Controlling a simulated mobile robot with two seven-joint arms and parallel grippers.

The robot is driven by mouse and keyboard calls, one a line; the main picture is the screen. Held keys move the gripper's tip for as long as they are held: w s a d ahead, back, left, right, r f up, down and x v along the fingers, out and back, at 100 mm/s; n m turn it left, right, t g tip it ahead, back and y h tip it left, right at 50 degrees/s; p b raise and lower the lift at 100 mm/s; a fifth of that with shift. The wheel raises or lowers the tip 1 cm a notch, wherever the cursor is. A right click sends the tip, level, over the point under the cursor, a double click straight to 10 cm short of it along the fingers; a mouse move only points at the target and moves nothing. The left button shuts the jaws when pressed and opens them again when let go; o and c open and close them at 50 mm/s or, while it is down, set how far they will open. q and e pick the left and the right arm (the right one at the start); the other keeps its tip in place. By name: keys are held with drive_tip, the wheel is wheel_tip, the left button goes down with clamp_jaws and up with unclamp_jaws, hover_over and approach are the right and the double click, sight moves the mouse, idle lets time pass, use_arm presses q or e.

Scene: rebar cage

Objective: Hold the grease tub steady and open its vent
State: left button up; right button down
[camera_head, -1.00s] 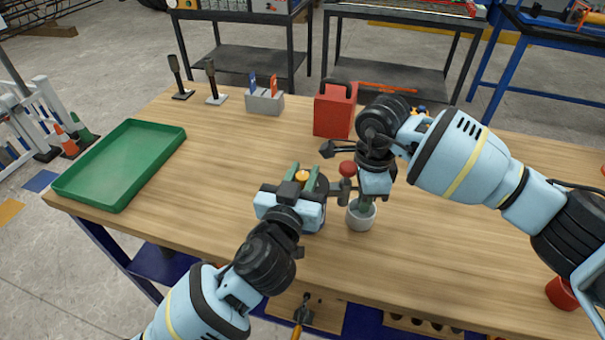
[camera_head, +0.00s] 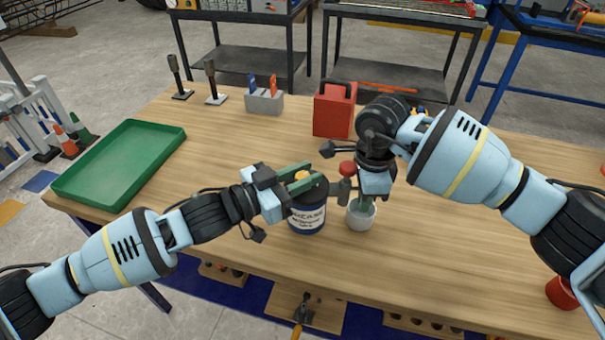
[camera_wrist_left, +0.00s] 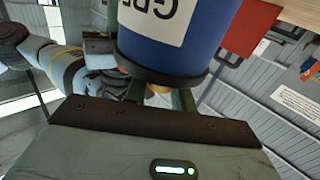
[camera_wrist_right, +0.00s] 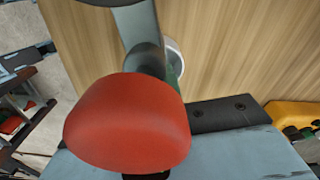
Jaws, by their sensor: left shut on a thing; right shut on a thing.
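The grease tub (camera_head: 308,217) stands upright on the bench. It is dark blue with a white label and a dark lid; it also shows in the left wrist view (camera_wrist_left: 185,45). An orange vent (camera_head: 302,176) sits on the lid. My left gripper (camera_head: 297,177) reaches in from the left, its green fingers shut on the vent.
A green tray (camera_head: 122,163) lies at the left, and a red can (camera_head: 334,110) stands behind the tub. A grey holder (camera_head: 264,102) and two dark-handled tools are at the back left. The bench is clear between the tray and the tub.

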use_arm(q)
drive_tip(key=m+g+h, duration=0.1)
drive_tip(key=m+g, duration=0.1)
drive_tip(key=g, duration=0.1)
drive_tip(key=m+g+h, duration=0.1)
drive_tip(key=m+g, duration=0.1)
drive_tip(key=g, duration=0.1)
drive_tip(key=shift+w+a+r+m+g+h, duration=0.1)
drive_tip(key=shift+w+m+g+h, duration=0.1)
drive_tip(key=shift+m+g+h, duration=0.2)
use_arm(e)
drive_tip(key=shift+a, duration=0.1)
use_arm(q)
drive_tip(key=shift+m+g, duration=1.05)
drive_tip(key=shift+g, duration=0.6)
drive_tip(key=shift+m+g, duration=1.05)
drive_tip(key=shift+g, duration=0.9)
drive_tip(key=shift+s, duration=0.1)
drive_tip(key=o, duration=0.9)
drive_tip(key=shift+o, duration=0.2)
drive_tip(key=w+a, duration=0.2)
drive_tip(key=a, duration=1)
drive_tip(key=shift+w, duration=0.1)
